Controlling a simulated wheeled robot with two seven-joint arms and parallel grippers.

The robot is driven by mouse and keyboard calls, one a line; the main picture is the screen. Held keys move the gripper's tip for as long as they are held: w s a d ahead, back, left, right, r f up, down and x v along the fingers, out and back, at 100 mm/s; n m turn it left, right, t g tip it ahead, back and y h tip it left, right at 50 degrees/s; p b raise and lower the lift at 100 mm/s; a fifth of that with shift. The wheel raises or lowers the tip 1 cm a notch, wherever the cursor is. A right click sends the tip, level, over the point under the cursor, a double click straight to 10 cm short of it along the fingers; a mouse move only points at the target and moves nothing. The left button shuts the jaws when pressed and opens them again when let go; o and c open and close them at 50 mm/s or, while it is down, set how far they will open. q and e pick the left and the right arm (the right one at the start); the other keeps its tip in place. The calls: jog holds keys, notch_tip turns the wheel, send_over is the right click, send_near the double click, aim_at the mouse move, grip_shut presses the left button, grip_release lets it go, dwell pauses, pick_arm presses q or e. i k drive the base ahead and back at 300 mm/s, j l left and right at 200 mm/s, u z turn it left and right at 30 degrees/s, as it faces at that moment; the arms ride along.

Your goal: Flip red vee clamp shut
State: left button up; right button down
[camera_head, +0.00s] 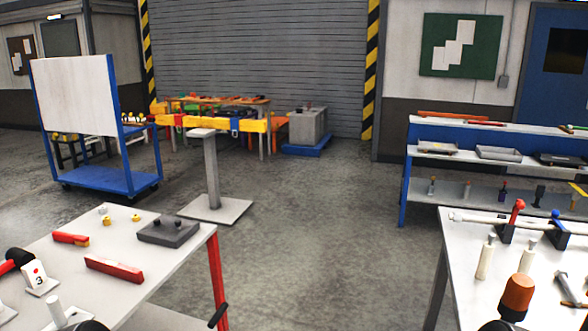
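The red vee clamp (517,209) stands on the right-hand white table, its red handle pointing up from a dark block (506,233). A pale bar (483,219) lies across this block and a second dark block beside it. The second block carries a blue clamp handle (557,218). The red handle looks raised, but the small size hides how its arm meets the bar. Neither gripper is recognisable. Dark rounded shapes at the bottom edge may be parts of my arms.
The right table (455,262) also bears white cylinders (486,258) and a brown-topped one (517,296) in front of the clamp. A blue-framed shelf (404,190) stands behind. The left table (150,275) holds red pieces and a grey block. Floor between the tables is clear.

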aim_at(519, 204)
jog(key=i+z, duration=0.1)
jog(key=z, duration=1.75)
jog(key=i+j+z, duration=0.35)
jog(key=j, duration=0.25)
jog(key=i+j+z, duration=0.35)
jog(key=j, duration=0.3)
jog(key=i+j, duration=0.15)
jog(key=j, duration=0.25)
jog(key=u, duration=0.2)
jog(key=z, duration=0.2)
